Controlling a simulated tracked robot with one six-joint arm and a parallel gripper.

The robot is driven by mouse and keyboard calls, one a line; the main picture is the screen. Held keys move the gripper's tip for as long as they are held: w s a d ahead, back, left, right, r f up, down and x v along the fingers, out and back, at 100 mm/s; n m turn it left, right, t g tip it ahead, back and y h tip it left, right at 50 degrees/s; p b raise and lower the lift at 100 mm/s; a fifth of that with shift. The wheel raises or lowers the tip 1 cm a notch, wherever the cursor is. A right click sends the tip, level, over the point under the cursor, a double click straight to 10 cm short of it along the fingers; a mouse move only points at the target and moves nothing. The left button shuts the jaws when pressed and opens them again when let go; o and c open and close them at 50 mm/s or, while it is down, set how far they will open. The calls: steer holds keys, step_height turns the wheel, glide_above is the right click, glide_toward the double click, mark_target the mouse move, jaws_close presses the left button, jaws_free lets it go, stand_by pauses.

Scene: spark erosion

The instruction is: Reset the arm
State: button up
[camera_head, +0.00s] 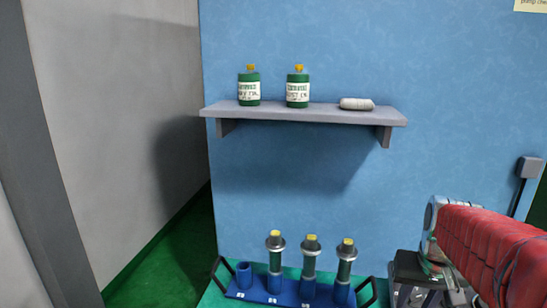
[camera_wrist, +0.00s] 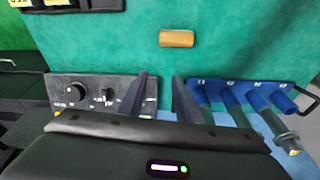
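My gripper (camera_wrist: 162,88) shows in the wrist view with its two dark fingers apart and nothing between them. It is between a grey control panel (camera_wrist: 68,92) on the left and a blue rack (camera_wrist: 240,86) on the right, and I see no contact with either. In the head view my red-covered arm (camera_head: 490,250) comes in from the lower right. My gripper cannot be made out clearly there.
The blue rack (camera_head: 262,296) holds three yellow-topped cylinders (camera_head: 310,257); its leftmost holder (camera_head: 244,275) is empty. A wall shelf (camera_head: 300,112) bears two green bottles (camera_head: 298,88) and a pale roll (camera_head: 356,104). A brown block (camera_wrist: 177,39) lies on green.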

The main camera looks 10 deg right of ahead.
steer(key=s+a+r+n+t, duration=0.1)
steer(key=s+a, duration=0.3)
steer(key=a, duration=0.5)
steer(key=s+a+r+n+t+y, duration=0.1)
steer(key=s+a, duration=0.4)
steer(key=a, duration=0.5)
steer(key=n+t, duration=0.1)
steer(key=n, duration=0.1)
steer(key=shift+a+n, duration=0.15)
steer(key=shift+n, duration=0.25)
steer(key=shift+s, duration=0.1)
